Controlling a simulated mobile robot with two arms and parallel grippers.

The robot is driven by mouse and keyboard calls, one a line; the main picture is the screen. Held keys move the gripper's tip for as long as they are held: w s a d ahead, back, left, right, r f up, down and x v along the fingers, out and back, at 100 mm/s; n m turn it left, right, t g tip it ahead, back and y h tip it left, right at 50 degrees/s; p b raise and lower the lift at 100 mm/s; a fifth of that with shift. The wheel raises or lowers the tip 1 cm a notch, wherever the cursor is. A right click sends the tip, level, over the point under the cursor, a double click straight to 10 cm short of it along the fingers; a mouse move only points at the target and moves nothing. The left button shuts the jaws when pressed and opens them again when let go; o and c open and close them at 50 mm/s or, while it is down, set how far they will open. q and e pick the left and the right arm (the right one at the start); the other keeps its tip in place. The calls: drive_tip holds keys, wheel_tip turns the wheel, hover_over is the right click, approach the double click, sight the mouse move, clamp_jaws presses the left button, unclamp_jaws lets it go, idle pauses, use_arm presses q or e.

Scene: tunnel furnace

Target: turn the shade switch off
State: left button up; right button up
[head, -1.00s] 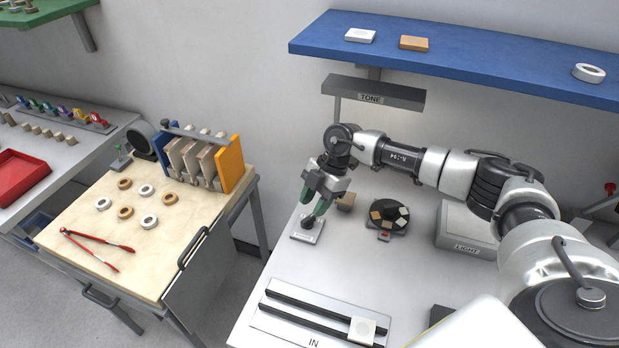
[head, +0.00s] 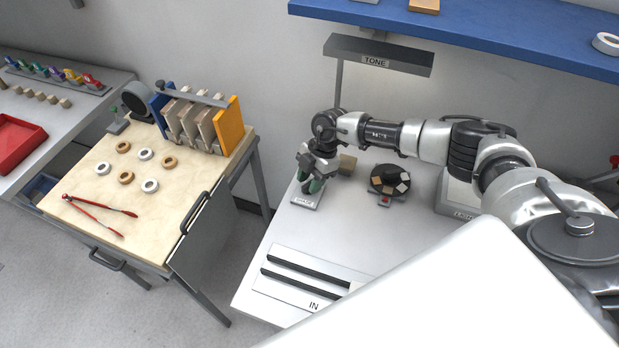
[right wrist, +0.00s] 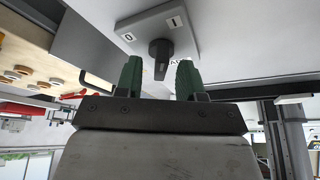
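The shade switch (head: 306,200) is a small light plate with a dark knob, at the left of the grey bench. In the right wrist view its plate (right wrist: 165,28) carries the marks 0 and I, and the dark knob (right wrist: 160,55) stands out from it. My right gripper (head: 312,186) is at the switch and hides the knob in the head view. In the right wrist view its green fingertips (right wrist: 159,75) are apart, one on each side of the knob's end, with a gap showing on both sides. My left gripper is not in view.
The TONE bar (head: 378,56) hangs above. A slotted IN plate (head: 296,285) lies in front. A wooden table (head: 90,225) stands to the left.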

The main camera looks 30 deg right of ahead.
drive_tip(key=shift+s+a+f, duration=0.1)
drive_tip(key=shift+a+f, duration=0.05)
drive_tip(key=shift+f, duration=0.05)
clamp_jaws()
idle(0.4)
drive_tip(key=n+g+b, duration=0.1)
drive_tip(key=n, duration=0.2)
drive_tip(key=n+h+b, duration=0.1)
drive_tip(key=n+b, duration=0.1)
drive_tip(key=shift+f+n+g, duration=0.1)
drive_tip(key=shift+n+g, duration=0.3)
drive_tip(key=n+h+b, duration=0.1)
drive_tip(key=n+b, duration=0.1)
drive_tip(key=n, duration=0.1)
drive_tip(key=shift+g, duration=0.4)
drive_tip(key=shift+n+g+h+b, duration=0.3)
drive_tip(key=shift+n+h+b, duration=0.35)
drive_tip(key=shift+n, duration=0.85)
